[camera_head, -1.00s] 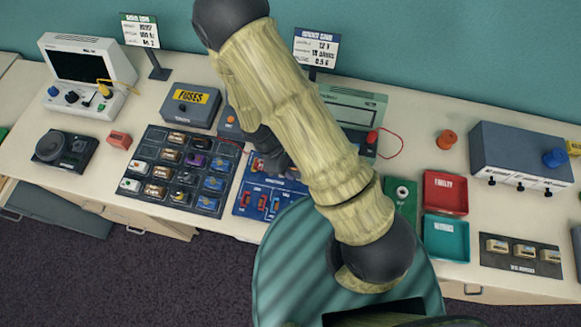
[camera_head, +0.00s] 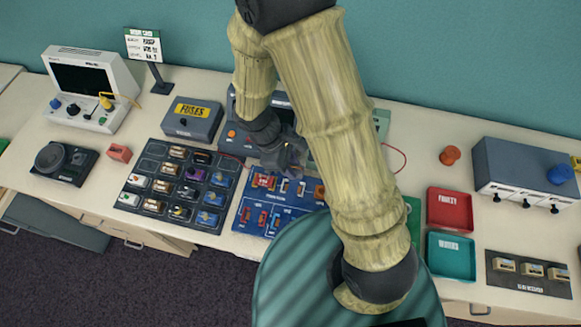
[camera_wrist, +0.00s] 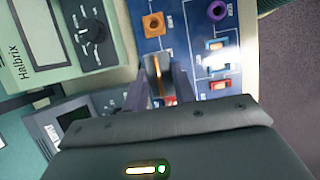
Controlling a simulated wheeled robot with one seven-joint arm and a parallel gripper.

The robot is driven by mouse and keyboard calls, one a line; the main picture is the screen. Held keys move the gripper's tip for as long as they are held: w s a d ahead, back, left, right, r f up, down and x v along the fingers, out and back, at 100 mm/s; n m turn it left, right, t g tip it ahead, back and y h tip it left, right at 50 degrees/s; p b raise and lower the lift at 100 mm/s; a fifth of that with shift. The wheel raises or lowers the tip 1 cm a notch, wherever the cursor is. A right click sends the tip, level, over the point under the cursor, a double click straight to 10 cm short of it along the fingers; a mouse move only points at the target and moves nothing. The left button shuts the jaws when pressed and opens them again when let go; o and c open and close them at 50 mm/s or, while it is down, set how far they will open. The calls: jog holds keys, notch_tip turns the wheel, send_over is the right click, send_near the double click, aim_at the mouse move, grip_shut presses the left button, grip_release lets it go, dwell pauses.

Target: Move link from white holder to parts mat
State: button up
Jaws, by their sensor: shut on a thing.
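My gripper (camera_head: 291,160) is low over the back edge of a blue board (camera_head: 238,220) in the head view. Whether the link touches the board cannot be told. No label reads parts mat; a dark mat (camera_head: 527,287) with several small pieces lies at the right.
A dark compartment tray (camera_head: 127,199) stands left of the blue board. Red (camera_head: 450,210) and teal (camera_head: 451,257) trays are to the right. A grey-green meter (camera_wrist: 70,35) is close beside my gripper. The table around the orange knob (camera_head: 449,155) is clear.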

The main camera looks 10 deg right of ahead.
aim_at(296, 167)
jog(key=shift+r, duration=0.15)
dwell(0.4)
jog(key=shift+r+p, duration=1.4)
